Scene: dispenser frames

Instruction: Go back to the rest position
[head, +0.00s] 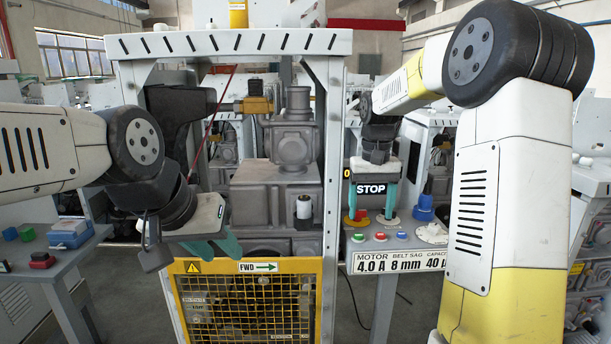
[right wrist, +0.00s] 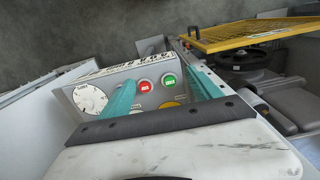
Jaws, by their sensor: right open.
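My right gripper (head: 374,212) is open, its two teal fingers apart and pointing down in front of the control panel (head: 367,248). It also shows in the right wrist view (right wrist: 158,88), with a red button (right wrist: 144,86) and a green button (right wrist: 169,80) seen between the fingers. Whether the fingertips touch the panel I cannot tell. My left gripper (head: 214,246) hangs in front of the dispenser frame, above the yellow mesh guard (head: 250,306). Its teal fingers are seen at a slant, and their gap is unclear.
The white dispenser frame (head: 334,130) surrounds grey machinery (head: 280,180) between my arms. A side table (head: 60,262) with coloured blocks stands at left. A STOP sign (head: 371,189) is behind the right fingers. A dial (right wrist: 90,98) is on the panel's left in the right wrist view.

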